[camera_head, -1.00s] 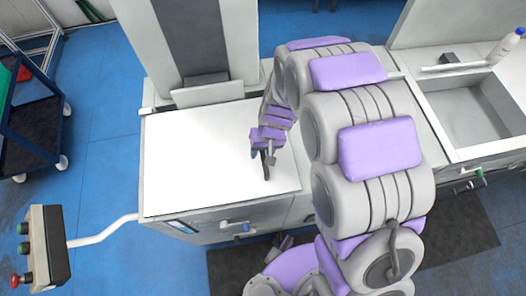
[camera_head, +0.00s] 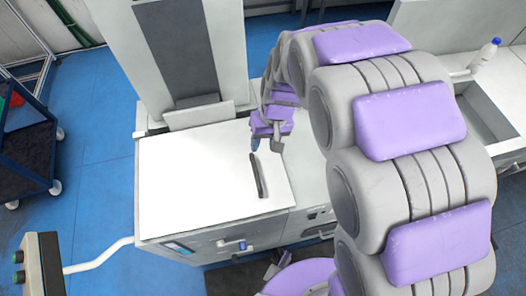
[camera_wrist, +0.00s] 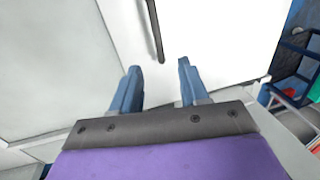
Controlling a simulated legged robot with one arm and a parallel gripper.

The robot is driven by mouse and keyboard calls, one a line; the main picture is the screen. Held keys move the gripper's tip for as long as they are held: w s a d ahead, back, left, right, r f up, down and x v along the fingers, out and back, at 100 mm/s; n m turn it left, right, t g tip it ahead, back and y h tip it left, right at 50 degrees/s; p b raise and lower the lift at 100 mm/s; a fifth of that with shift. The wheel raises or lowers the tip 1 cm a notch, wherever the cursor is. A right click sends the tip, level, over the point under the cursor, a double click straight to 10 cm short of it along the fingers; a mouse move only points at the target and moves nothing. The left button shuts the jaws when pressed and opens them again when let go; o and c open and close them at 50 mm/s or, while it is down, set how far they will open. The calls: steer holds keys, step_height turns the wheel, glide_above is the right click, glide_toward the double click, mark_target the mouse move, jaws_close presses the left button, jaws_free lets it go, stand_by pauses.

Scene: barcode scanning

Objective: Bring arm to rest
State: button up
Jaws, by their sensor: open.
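My arm, grey with purple pads, arches over the right part of the head view. My gripper (camera_head: 267,146) is above the right side of the white work surface (camera_head: 190,190). In the wrist view my gripper (camera_wrist: 158,85) shows two blue fingers apart with nothing between them. A thin dark bar-like object (camera_head: 258,175) lies on the white surface, just below the gripper in the head view. It also shows in the wrist view (camera_wrist: 155,30), ahead of the fingertips and apart from them.
A grey upright machine (camera_head: 178,50) stands behind the work surface. A control box (camera_head: 40,262) on a white arm is at lower left, and a blue cart (camera_head: 30,150) is at the left. A white bottle with a blue cap (camera_head: 484,54) stands by a sink-like basin (camera_head: 490,115) at right.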

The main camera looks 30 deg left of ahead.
steer(key=shift+w+d+r, duration=0.1)
steer(key=shift+r, duration=0.65)
steer(key=s+d+r+m+h+b, duration=0.1)
steer(key=s+d+r+m, duration=0.2)
steer(key=d, duration=1)
steer(key=s+d+r+m+b, duration=0.2)
steer(key=s+d+m, duration=0.1)
steer(key=d, duration=1.1)
steer(key=s+d+m, duration=0.3)
steer(key=s+d, duration=0.3)
steer(key=s, duration=0.2)
steer(key=shift+d+f+h, duration=0.15)
steer(key=shift+d+h, duration=0.15)
steer(key=shift+s, duration=0.1)
